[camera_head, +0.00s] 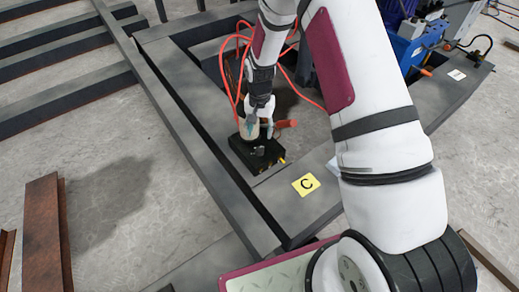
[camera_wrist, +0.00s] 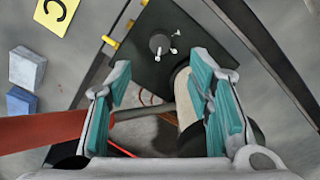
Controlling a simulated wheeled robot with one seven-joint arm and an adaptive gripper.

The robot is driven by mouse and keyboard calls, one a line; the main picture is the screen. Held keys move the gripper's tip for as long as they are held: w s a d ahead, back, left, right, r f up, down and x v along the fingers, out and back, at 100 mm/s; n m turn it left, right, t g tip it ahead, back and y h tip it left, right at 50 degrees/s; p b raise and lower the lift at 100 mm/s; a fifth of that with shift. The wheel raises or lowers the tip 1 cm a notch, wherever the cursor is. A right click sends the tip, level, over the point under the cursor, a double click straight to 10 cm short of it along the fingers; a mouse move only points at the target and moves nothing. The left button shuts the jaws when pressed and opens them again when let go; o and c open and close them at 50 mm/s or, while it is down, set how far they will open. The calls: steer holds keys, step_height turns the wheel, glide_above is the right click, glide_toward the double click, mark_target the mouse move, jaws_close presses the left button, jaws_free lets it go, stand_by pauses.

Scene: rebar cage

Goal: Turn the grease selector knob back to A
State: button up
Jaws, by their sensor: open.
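The black grease block (camera_head: 247,151) sits on the dark steel frame and also shows in the wrist view (camera_wrist: 138,62). On its face in the wrist view is a small dark round knob (camera_wrist: 158,43) with pale metal pins beside it. I take this for the selector knob, but its pointing direction and any A mark are not readable. My gripper (camera_wrist: 162,65) is open, its teal-padded fingers apart on either side below the knob, with nothing visibly gripped. In the head view my gripper (camera_head: 259,123) is over the block and partly hides it.
A red handle (camera_wrist: 42,132) on a grey rod and a pale cylinder (camera_wrist: 184,100) lie close to the fingers. Yellow fittings (camera_wrist: 110,42) edge the block. A yellow C card (camera_head: 306,184) lies on the frame. Orange hoses (camera_head: 236,70) loop behind. Blue machinery (camera_head: 412,45) stands back right.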

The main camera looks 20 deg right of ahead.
mark_target(260, 149)
step_height(260, 149, down, 10)
steer(key=b, duration=0.3)
steer(key=shift+r, duration=0.15)
jaws_close()
